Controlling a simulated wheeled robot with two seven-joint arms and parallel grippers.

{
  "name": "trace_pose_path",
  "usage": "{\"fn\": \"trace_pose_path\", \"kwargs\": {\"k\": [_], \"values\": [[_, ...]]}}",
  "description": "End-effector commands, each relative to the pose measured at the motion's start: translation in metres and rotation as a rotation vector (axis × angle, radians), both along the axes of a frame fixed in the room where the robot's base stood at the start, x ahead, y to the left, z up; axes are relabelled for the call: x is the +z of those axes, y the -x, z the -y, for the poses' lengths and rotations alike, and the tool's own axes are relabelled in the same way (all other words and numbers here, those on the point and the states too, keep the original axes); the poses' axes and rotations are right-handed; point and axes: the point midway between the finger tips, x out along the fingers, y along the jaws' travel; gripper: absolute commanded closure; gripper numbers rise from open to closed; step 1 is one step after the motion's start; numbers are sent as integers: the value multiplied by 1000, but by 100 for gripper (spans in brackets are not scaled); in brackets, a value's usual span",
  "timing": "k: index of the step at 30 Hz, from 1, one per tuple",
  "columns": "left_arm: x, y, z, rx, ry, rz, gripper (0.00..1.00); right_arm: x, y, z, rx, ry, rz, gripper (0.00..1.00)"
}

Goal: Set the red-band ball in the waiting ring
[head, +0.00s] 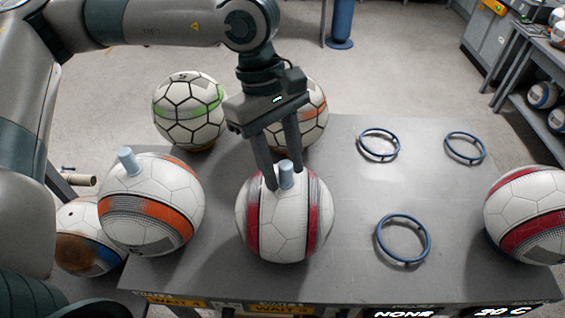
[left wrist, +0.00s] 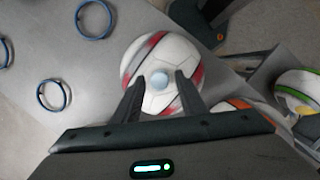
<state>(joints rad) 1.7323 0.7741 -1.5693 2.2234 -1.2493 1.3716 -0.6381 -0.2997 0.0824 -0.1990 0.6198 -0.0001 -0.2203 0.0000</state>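A white ball with red bands (head: 284,222) sits on the grey table with a pale blue knob (head: 286,175) on top; it also shows in the left wrist view (left wrist: 172,58). My left gripper (head: 284,185) points down over this ball, its open fingers either side of the knob. In the left wrist view (left wrist: 160,85), gaps show between knob and fingers. Three empty blue rings stand on the table: front (head: 403,238), back middle (head: 378,145) and back right (head: 465,148). What is under the ball is hidden. My right gripper is not in view.
Another red-banded ball (head: 530,215) is at the right edge. An orange-banded ball (head: 150,205) with a knob stands left. Behind are a green-banded ball (head: 189,108) and another orange-banded one (head: 312,108). Yellow "WAIT" labels (head: 178,302) mark the table's front edge.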

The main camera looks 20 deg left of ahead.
Motion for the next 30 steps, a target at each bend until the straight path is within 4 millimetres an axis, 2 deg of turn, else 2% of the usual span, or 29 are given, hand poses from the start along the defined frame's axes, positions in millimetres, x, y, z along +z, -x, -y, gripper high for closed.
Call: {"fn": "trace_pose_path", "kwargs": {"k": [8,15,16,30], "values": [[1,0,0,0,0,0,62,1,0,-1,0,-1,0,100],[10,0,0,0,-1,0,62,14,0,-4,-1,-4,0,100],[10,-1,-1,2,0,2,62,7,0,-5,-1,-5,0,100],[90,-12,-20,1,2,2,62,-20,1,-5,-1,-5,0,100]]}}
